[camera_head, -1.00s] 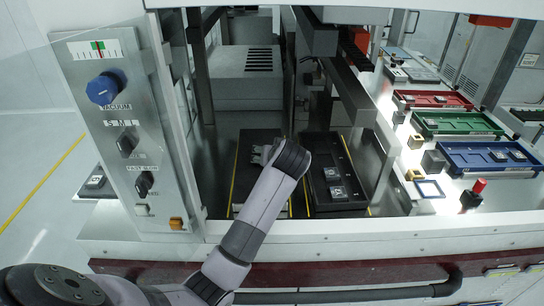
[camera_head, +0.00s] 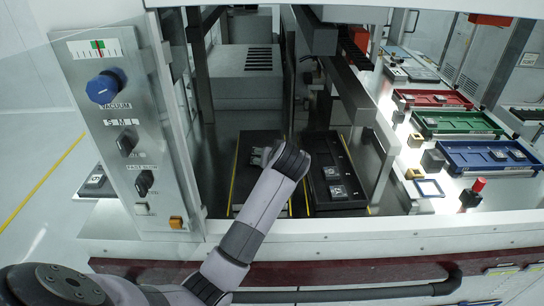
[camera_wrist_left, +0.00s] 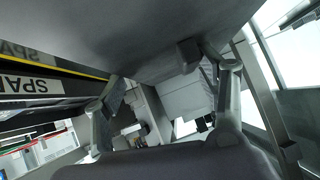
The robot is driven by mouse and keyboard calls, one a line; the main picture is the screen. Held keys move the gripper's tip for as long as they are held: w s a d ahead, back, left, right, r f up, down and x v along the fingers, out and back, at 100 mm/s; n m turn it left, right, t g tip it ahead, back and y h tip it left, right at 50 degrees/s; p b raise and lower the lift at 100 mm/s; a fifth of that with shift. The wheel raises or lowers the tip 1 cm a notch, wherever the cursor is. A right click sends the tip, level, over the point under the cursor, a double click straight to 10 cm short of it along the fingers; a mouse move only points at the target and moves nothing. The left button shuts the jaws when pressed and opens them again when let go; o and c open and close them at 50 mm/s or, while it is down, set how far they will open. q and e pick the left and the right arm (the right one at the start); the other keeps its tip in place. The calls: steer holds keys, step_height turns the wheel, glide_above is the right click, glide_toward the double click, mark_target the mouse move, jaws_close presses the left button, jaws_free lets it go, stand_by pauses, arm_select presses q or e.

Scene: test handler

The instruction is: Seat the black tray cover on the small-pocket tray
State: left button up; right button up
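Two dark trays lie side by side in the machine bay. The left one (camera_head: 245,193) looks flat and black, and my arm hides much of it. The right black tray (camera_head: 345,203) holds a few small square chips. I cannot tell for sure which is the black tray cover or the small-pocket tray. My left gripper (camera_head: 262,156) is over the far part of the left one; contact cannot be judged. In the left wrist view its fingers (camera_wrist_left: 155,72) are spread apart with nothing visibly held. My right gripper is out of view.
A control panel (camera_head: 125,150) with a blue knob stands at left. Posts and rails frame the bay. Red (camera_head: 432,99), green (camera_head: 455,123) and blue (camera_head: 490,157) trays lie at right, near a red-topped knob (camera_head: 472,194). The wrist view shows a "SPA" label (camera_wrist_left: 35,86).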

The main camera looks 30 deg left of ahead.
arm_select(q)
steer(key=o, duration=0.5)
steer(key=shift+c, duration=0.2)
steer(key=shift+r, duration=0.1)
steer(key=v, duration=1.2)
steer(key=shift+f, duration=0.2)
